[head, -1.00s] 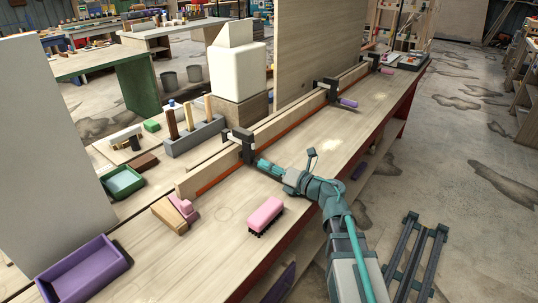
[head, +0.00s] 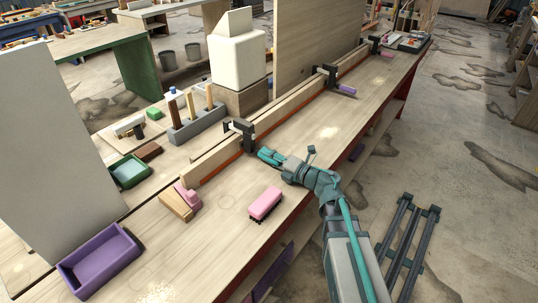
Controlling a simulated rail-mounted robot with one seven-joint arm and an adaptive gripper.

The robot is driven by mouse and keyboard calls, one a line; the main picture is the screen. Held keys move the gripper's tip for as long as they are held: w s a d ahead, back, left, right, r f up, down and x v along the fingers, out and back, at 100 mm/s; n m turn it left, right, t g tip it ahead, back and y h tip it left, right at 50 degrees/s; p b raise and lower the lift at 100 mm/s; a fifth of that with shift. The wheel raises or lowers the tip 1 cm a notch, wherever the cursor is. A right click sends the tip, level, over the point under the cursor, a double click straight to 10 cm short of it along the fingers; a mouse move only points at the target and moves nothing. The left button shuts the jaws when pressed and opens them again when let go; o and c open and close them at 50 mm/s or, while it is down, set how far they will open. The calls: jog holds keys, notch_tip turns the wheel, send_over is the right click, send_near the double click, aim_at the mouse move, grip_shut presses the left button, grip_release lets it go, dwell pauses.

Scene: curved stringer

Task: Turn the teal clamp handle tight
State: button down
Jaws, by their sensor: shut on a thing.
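The nearest clamp (head: 243,135) is a dark bar clamp gripping the long pale wooden strip (head: 215,160) along the bench. My teal gripper (head: 268,156) is at the bench side of this clamp, shut on its teal handle. The handle is mostly hidden by the fingers, and its teal blends with theirs. A second clamp (head: 330,76) further along has a purple handle (head: 344,89). A third clamp (head: 376,44) stands at the far end of the strip.
A pink brush (head: 264,203) lies on the bench left of my arm. A purple tray (head: 122,263), a wooden block with a pink piece (head: 178,203) and a green tray (head: 143,177) are at left. A tall panel (head: 325,45) stands behind the strip.

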jog(key=c, duration=0.9)
grip_release()
jog(key=shift+o, duration=0.2)
jog(key=shift+d, duration=0.1)
jog(key=v, duration=1.2)
jog(key=shift+r, duration=0.15)
